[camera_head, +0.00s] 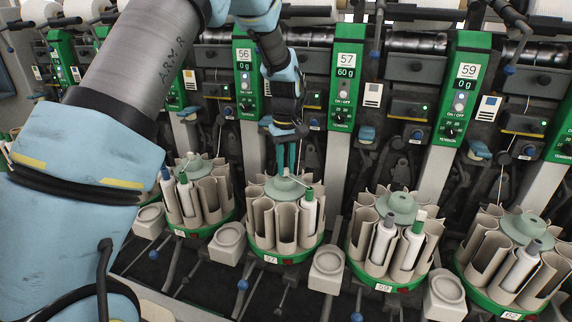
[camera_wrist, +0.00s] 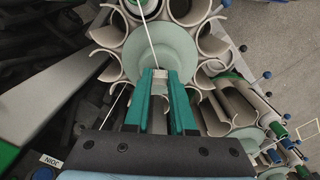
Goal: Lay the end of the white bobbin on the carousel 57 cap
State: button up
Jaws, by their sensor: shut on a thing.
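Carousel 57 (camera_head: 270,256) has beige tubes around a pale green cap (camera_head: 284,190). The white bobbin (camera_head: 307,220), with a green top, stands in a tube on its right side. My gripper (camera_head: 286,170) points down just above the cap. In the wrist view its teal fingertips (camera_wrist: 160,76) are close together over the near part of the round cap (camera_wrist: 178,48). A white thread (camera_wrist: 148,32) runs from between the fingertips to the picture's top edge. The fingertips are shut on the thread end; whether it touches the cap I cannot tell.
Carousels with bobbins stand on the left (camera_head: 195,195) and right (camera_head: 390,240) of carousel 57, with small beige cups (camera_head: 327,268) between them. Winder posts with green panels (camera_head: 345,90) rise close behind my gripper.

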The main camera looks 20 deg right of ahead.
jog(key=shift+f, duration=0.1)
dwell(0.6)
jog(key=o, duration=1.4)
jog(key=shift+r+p, duration=2.55)
jog(key=shift+r, duration=0.95)
